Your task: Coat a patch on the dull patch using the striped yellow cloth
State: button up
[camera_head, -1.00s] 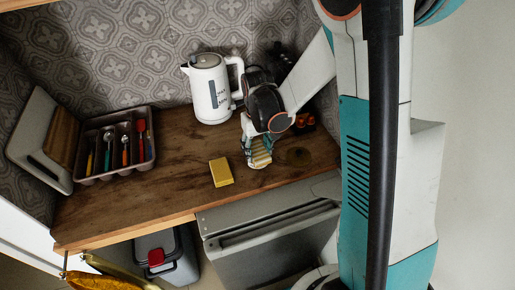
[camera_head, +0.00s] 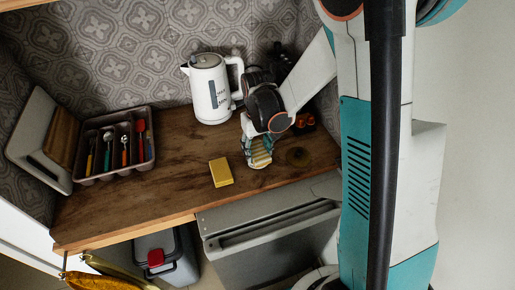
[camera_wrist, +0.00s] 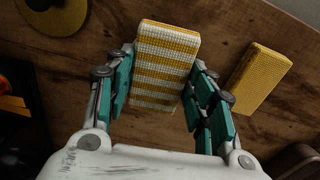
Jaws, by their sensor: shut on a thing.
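The striped yellow-and-white cloth (camera_wrist: 164,62) is a folded block between the two teal fingers of my gripper (camera_wrist: 163,85). My gripper (camera_head: 257,153) is shut on it, and in the head view the cloth (camera_head: 260,157) hangs at or just above the wooden counter; I cannot tell if it touches.
A plain yellow sponge (camera_head: 221,172) lies left of my gripper; it also shows in the wrist view (camera_wrist: 259,78). A white kettle (camera_head: 209,88) stands behind. A utensil tray (camera_head: 115,145) is at the left. Small orange things (camera_head: 305,121) are behind the patch. The counter's front edge (camera_head: 150,228) is near.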

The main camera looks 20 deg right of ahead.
aim_at(257, 150)
jog(key=shift+r+p, duration=2.2)
jog(key=shift+r, duration=1.3)
